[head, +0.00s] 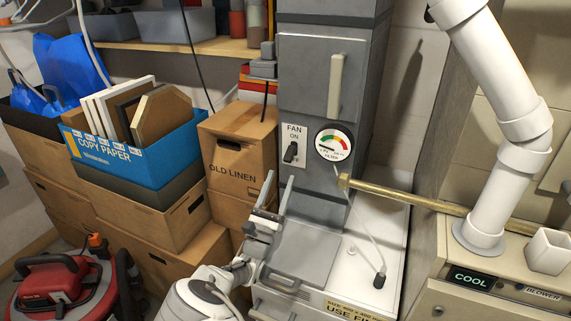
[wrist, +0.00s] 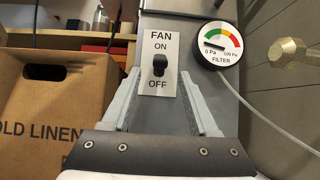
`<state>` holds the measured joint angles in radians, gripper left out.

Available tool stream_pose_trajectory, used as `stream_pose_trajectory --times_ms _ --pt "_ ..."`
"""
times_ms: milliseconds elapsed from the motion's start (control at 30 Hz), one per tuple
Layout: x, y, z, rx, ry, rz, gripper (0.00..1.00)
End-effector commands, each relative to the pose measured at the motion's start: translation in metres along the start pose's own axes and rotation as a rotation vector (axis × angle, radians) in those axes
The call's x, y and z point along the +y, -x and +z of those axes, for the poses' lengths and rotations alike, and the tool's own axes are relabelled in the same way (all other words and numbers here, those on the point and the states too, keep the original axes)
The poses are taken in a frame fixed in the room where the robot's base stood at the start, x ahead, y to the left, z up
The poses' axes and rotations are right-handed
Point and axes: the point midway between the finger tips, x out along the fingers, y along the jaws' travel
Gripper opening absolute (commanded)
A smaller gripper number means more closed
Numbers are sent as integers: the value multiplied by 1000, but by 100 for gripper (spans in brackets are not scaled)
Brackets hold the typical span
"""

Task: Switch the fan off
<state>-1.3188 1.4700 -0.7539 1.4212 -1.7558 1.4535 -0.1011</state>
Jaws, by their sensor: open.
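The fan switch (head: 291,152) is a black toggle on a white plate marked FAN, ON and OFF, on the front of the grey furnace cabinet (head: 311,85). In the wrist view the toggle (wrist: 160,64) stands between the ON and OFF labels. Its knob looks tilted up toward ON, though the tilt is hard to judge. My gripper (head: 279,188) is open and empty, below and in front of the plate. In the wrist view its two fingers (wrist: 160,78) are spread to either side of the plate, with the toggle centred between them and apart from both.
A round filter gauge (head: 333,145) sits right of the switch. A brass-coloured rod (head: 430,202) juts across at the right, near a white pipe (head: 500,100). Cardboard boxes, including OLD LINEN (head: 238,150), crowd the left. A red machine (head: 62,285) stands at lower left.

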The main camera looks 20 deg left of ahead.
Motion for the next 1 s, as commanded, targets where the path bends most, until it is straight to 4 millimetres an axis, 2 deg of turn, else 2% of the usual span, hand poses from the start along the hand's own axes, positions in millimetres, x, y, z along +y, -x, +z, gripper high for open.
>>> stream_pose_trajectory --times_ms 33,200,400,600,1000 --pt "1 14 0 1 1 4 60" --pt "0 54 0 0 1 3 60" --pt "0 89 0 0 1 1 60" --pt "-1 103 0 -2 1 -1 60" --pt "-1 104 0 -1 1 -1 60"
